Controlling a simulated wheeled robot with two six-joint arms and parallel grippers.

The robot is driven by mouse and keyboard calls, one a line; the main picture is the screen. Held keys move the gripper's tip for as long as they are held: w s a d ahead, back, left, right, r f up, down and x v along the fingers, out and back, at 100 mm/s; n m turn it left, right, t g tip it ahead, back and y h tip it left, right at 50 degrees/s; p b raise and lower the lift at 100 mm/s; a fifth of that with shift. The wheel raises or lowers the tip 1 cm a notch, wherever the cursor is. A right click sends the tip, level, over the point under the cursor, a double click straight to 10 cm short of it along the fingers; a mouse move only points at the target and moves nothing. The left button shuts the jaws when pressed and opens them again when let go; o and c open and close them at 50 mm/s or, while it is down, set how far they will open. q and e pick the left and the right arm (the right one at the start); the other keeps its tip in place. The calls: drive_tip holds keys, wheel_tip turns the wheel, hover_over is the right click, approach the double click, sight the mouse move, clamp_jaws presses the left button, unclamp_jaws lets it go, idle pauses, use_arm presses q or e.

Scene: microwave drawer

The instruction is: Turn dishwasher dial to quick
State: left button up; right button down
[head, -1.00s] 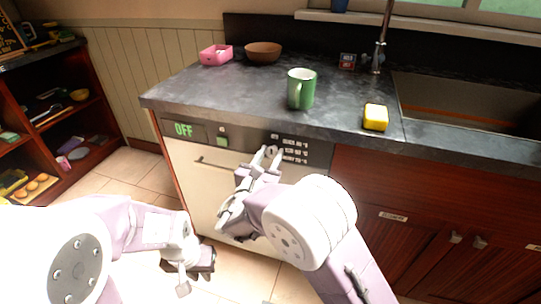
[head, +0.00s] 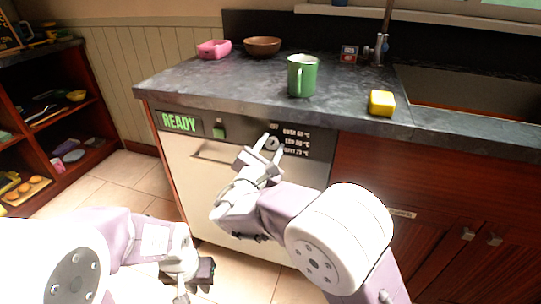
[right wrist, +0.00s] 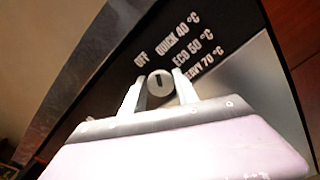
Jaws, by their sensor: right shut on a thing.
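The dishwasher (head: 235,185) has a white door and a black control panel under the counter. Its dial (head: 272,143) is a small grey knob beside the labels for off, quick, eco and heavy. My right gripper (head: 268,143) is shut on the dial, one finger on each side; the right wrist view also shows the dial (right wrist: 160,84) between the fingers. There its dark mark points up, near the OFF and QUICK labels (right wrist: 177,40). The green display (head: 179,122) reads READY. My left gripper (head: 192,279) is low at the left, away from the dishwasher; its opening is unclear.
A green button (head: 218,130) sits between display and dial. The counter (head: 215,88) above holds a green mug (head: 302,76), yellow sponge (head: 381,103), pink container (head: 214,49) and brown bowl (head: 262,46). A sink (head: 470,95) is at right, open shelves (head: 45,115) at left.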

use_arm(q)
drive_tip(key=shift+f+b, duration=1.6)
drive_tip(key=shift+f, duration=0.4)
use_arm(e)
drive_tip(key=shift+f+m, duration=0.15)
drive_tip(key=shift+m, duration=1.25)
drive_tip(key=c, duration=1)
unclamp_jaws()
drive_tip(key=shift+o, duration=0.2)
use_arm(q)
wheel_tip(320, 180, up, 3)
drive_tip(key=p, duration=0.2)
drive_tip(key=shift+f+p, duration=0.15)
drive_tip(key=shift+p, duration=0.25)
use_arm(e)
drive_tip(key=v, duration=0.9)
